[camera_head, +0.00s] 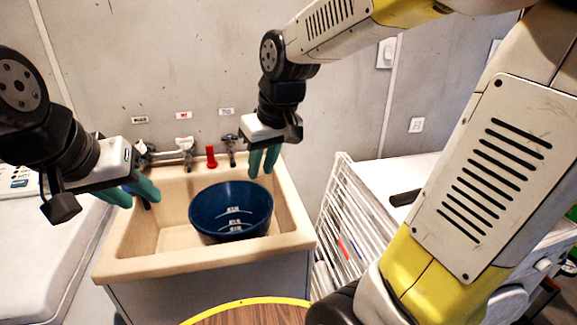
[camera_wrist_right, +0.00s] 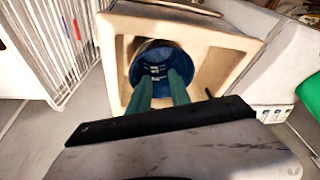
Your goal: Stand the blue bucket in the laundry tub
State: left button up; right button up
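The blue bucket (camera_head: 231,205) is inside the beige laundry tub (camera_head: 205,261), its mouth facing up and pale marks showing on its inner wall. In the right wrist view the bucket (camera_wrist_right: 158,66) shows between my finger tips, inside the tub (camera_wrist_right: 220,38). My right gripper (camera_head: 263,165) is open and empty above the tub's back right, apart from the bucket. My left gripper (camera_head: 132,196) is at the tub's left side, left of the bucket, with its fingers apart and nothing between them.
Taps (camera_head: 185,148) and a red bottle-like item (camera_head: 211,157) stand at the tub's back edge. A white drying rack (camera_head: 345,220) is right of the tub. A white machine (camera_head: 40,240) is on the left. A round wooden top (camera_head: 255,313) with a yellow rim is in front.

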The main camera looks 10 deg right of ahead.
jog(key=s+d+r+m+t, duration=0.2)
jog(key=s+d, duration=0.4)
jog(key=s, duration=0.4)
jog(key=shift+r+m+t, duration=0.4)
jog(key=shift+r+m, duration=0.25)
jog(key=shift+m, duration=0.35)
